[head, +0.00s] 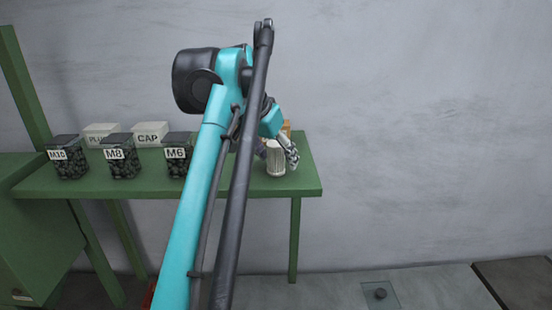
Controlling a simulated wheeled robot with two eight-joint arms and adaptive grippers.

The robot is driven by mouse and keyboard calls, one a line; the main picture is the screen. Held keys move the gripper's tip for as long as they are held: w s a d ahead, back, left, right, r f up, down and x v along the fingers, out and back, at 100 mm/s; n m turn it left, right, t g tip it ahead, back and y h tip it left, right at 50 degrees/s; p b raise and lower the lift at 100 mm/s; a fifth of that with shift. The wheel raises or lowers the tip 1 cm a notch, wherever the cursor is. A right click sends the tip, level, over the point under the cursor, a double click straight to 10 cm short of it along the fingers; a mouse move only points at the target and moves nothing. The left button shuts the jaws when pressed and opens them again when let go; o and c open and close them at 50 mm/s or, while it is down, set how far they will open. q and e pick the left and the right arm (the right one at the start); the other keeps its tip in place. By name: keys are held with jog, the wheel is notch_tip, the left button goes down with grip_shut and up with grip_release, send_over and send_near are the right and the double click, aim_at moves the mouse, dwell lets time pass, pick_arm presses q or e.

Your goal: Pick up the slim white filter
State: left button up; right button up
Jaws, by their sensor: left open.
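The slim white filter (275,160) stands upright near the right end of the green table, in the head view. My left arm comes up across the middle of the view, and its gripper (278,150) is beside and partly over the filter. The gripper is open; one finger shows at the filter's right side, the other is partly hidden behind my arm. I cannot tell whether the fingers touch the filter. My right gripper is not in view.
The green table (310,178) holds dark bins marked M10 (68,158), M8 (121,157) and M6 (176,155), with white boxes marked PLUG (100,133) and CAP (150,133) behind. An orange item (286,127) stands behind the filter.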

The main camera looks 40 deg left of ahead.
pick_arm(q)
jog(key=shift+s, duration=0.1)
jog(key=c, duration=1.2)
jog(key=shift+c, duration=0.2)
